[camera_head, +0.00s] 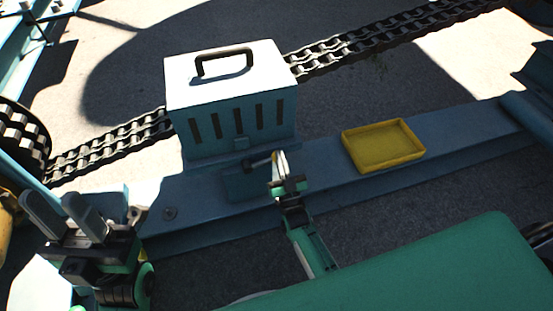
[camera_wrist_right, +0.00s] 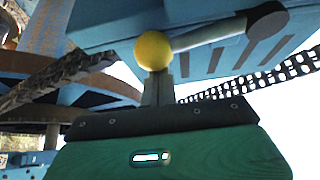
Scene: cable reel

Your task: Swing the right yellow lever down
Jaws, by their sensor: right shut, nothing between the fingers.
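The yellow lever shows in the right wrist view as a yellow ball knob (camera_wrist_right: 153,51) on a grey rod (camera_wrist_right: 208,34) that ends at a dark round pivot (camera_wrist_right: 267,22) on the blue box. In the head view the lever is small and partly hidden at the box's lower front. My right gripper (camera_head: 281,165) is in front of the box, its fingers shut and empty. In the wrist view its fingertips (camera_wrist_right: 158,77) are right by the knob; I cannot tell if they touch it. My left gripper (camera_head: 63,208) is open and empty at the left, away from the lever.
The box (camera_head: 238,80) has a pale top with a dark handle (camera_head: 225,64) and slots in front. It stands on a blue beam (camera_head: 325,165). A yellow tray (camera_head: 383,145) lies on the beam to the right. A heavy chain (camera_head: 345,50) runs behind the box.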

